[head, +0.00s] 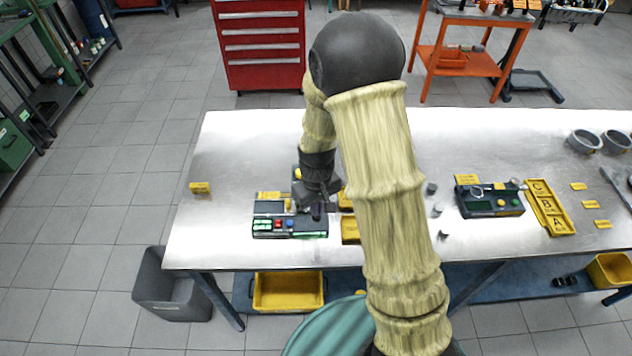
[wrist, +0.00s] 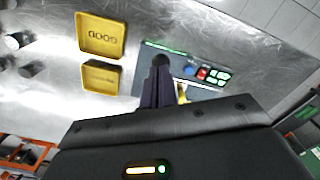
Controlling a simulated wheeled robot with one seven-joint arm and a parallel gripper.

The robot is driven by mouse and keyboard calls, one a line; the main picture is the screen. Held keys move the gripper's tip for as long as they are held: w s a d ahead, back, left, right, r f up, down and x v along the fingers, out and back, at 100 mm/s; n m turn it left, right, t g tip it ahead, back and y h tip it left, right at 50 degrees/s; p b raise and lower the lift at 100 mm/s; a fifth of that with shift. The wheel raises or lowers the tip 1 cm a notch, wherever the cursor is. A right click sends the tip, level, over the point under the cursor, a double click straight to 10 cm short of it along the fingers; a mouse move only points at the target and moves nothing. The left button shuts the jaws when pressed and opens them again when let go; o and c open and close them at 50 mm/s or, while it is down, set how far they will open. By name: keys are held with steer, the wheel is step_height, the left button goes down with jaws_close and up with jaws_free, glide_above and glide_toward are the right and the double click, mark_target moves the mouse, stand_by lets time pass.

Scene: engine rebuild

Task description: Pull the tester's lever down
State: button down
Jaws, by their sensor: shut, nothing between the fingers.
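The tester (head: 290,228) is a dark box with red, blue and green buttons and a green strip, on the left half of the metal table. Its panel (wrist: 208,84) also shows in the wrist view. My gripper (head: 318,208) is low over the tester's right end, and the arm comes down from above. In the wrist view my gripper's fingers (wrist: 157,75) are shut together and hold nothing. A dark round shape at their tips may be the lever's knob; I cannot tell whether they touch it. The rest of the lever is hidden behind the fingers.
A yellow tray marked GOOD (wrist: 101,37) and a second yellow tray (wrist: 100,77) lie beside the tester. Another dark device (head: 488,201) and a lettered yellow tray (head: 549,208) stand to the right. Table at the far left is mostly bare.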

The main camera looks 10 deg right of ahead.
step_height(320, 180, up, 10)
steer(key=p, duration=0.7)
stand_by(0.5)
stand_by(0.5)
steer(key=s+d+r+m+t+b, duration=0.1)
steer(key=s+d+m+t+b, duration=0.1)
steer(key=s+d+m+b, duration=0.2)
steer(key=s+d+b, duration=0.3)
steer(key=s+b, duration=0.2)
steer(key=s, duration=0.2)
steer(key=shift+d+r+m+t, duration=0.15)
steer(key=shift+r+m+t, duration=0.15)
steer(key=shift+r, duration=0.1)
stand_by(1.4)
steer(key=shift+s, duration=0.1)
stand_by(0.8)
